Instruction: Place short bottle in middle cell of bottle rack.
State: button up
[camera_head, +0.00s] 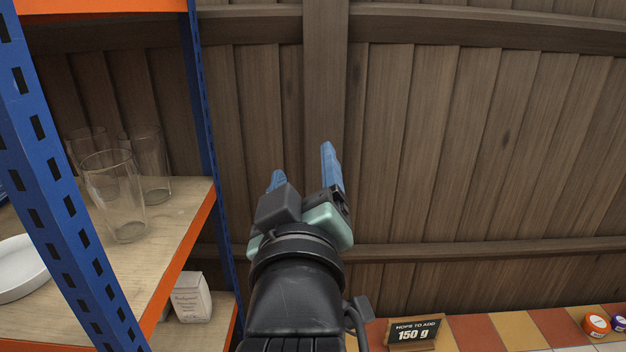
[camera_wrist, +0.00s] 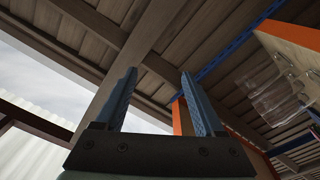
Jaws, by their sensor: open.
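My gripper (camera_head: 302,168) is raised in front of the wooden plank wall, with its two blue fingers apart and nothing between them. In the wrist view my gripper (camera_wrist: 158,100) also shows open and empty, pointing up toward the roof boards. I see no short bottle and no bottle rack in either view.
A shelf unit with blue posts (camera_head: 60,180) and orange beams stands at the left, holding clear glasses (camera_head: 118,200), a white dish (camera_head: 18,268) and a small white box (camera_head: 190,298). A hops sign (camera_head: 413,334) and small round containers (camera_head: 596,325) sit low on the tiled surface (camera_head: 480,332).

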jog(key=s+r+m+t, duration=0.3)
jog(key=s+r, duration=0.3)
jog(key=r, duration=0.4)
jog(key=s+d+r+m+t, duration=0.1)
jog(key=s+r+m+t, duration=0.2)
jog(key=r, duration=0.7)
jog(key=s+t, duration=0.2)
jog(key=s, duration=0.1)
jog(key=shift+s+r+t, duration=0.15)
jog(key=shift+s+t, duration=0.15)
jog(key=shift+s, duration=0.1)
